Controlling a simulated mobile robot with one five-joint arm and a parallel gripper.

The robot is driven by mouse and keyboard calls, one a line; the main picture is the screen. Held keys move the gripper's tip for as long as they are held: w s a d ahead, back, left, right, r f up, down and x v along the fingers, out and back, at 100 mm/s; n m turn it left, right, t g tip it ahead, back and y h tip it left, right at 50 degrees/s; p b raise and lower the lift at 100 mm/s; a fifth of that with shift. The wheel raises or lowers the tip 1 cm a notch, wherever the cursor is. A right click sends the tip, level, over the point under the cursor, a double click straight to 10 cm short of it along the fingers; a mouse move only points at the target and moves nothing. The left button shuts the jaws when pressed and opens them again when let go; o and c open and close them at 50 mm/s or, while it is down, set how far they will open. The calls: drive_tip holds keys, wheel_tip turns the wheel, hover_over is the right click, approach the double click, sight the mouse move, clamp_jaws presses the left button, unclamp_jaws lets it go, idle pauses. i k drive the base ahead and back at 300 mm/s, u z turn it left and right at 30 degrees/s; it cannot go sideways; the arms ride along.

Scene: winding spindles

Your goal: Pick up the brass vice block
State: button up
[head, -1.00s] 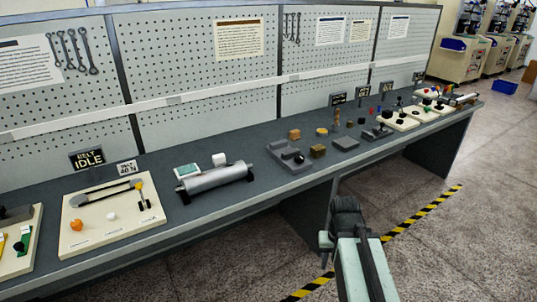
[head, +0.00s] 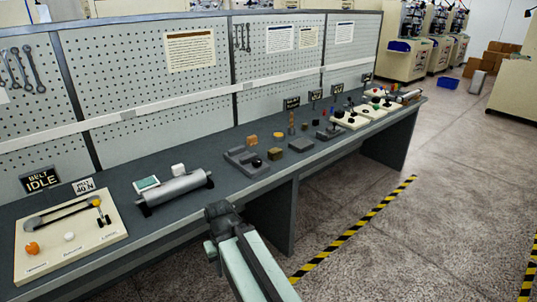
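Two small blocks that could be the brass vice block lie on the grey bench in the head view: a yellow-orange block (head: 251,140) behind the grey vice-like fixture (head: 240,155), and a duller olive-brown block (head: 275,154) just right of it. I cannot tell for sure which one is meant. My arm reaches up from the bottom edge, and its dark end, my gripper (head: 221,211), is in front of the bench edge, apart from both blocks. Its fingers cannot be made out.
A metal roller (head: 176,187) lies left of the fixture, beside a cream belt board (head: 68,258). A flat grey block (head: 300,145) and several small parts stand to the right. Pegboard (head: 150,85) backs the bench (head: 215,202). The floor (head: 440,215) at right is clear.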

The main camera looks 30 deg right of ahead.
sight(274, 153)
drive_tip(key=i, duration=0.95)
drive_tip(key=z, duration=0.05)
